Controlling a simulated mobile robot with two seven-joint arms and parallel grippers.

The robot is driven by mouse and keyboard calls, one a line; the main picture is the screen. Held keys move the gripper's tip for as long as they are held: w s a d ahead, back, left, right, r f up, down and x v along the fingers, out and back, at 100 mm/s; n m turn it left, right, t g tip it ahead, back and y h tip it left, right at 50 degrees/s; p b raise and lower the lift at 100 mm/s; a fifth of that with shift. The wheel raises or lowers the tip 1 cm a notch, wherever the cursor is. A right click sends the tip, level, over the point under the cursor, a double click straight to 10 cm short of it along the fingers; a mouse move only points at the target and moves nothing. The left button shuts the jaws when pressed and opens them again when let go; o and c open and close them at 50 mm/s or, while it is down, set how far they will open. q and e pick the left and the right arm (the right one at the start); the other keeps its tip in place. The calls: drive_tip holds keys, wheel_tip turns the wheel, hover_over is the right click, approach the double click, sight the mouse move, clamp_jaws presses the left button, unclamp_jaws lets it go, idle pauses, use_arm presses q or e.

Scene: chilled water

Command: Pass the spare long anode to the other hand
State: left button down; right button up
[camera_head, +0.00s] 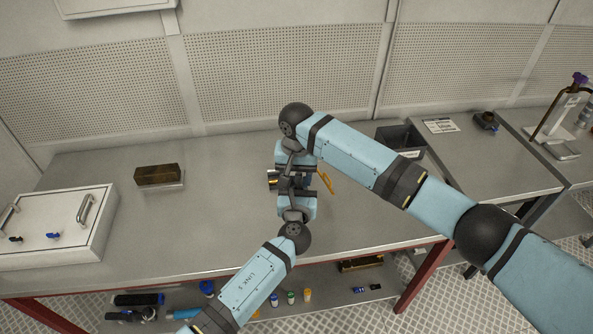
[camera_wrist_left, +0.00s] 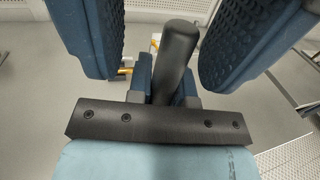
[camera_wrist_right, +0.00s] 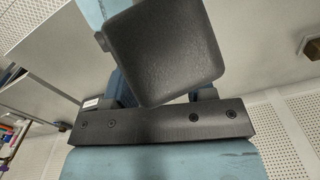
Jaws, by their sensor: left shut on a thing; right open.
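A dark grey rod, which looks like the long anode (camera_wrist_left: 178,60), stands out from the middle of the palm bar in the left wrist view. My left gripper (camera_head: 297,194) is shut on it. Big blue textured pads show on both sides of the rod there; whose fingers they are is unclear. My right gripper (camera_head: 292,168) is open and faces the left one closely above the bench. In the head view the two grippers hide most of the anode. A dark rounded block (camera_wrist_right: 160,50) fills the middle of the right wrist view; I cannot tell whether it is the anode.
A brown block (camera_head: 157,174) and a metal case with handles (camera_head: 60,228) stand on the bench (camera_head: 200,225) at the left. An orange rod (camera_head: 326,182) shows right beside the grippers. The bench front middle is clear.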

clamp_jaws()
use_arm(q)
drive_tip(key=c, duration=1)
unclamp_jaws()
drive_tip(key=shift+d, duration=0.1)
drive_tip(key=shift+o, duration=0.2)
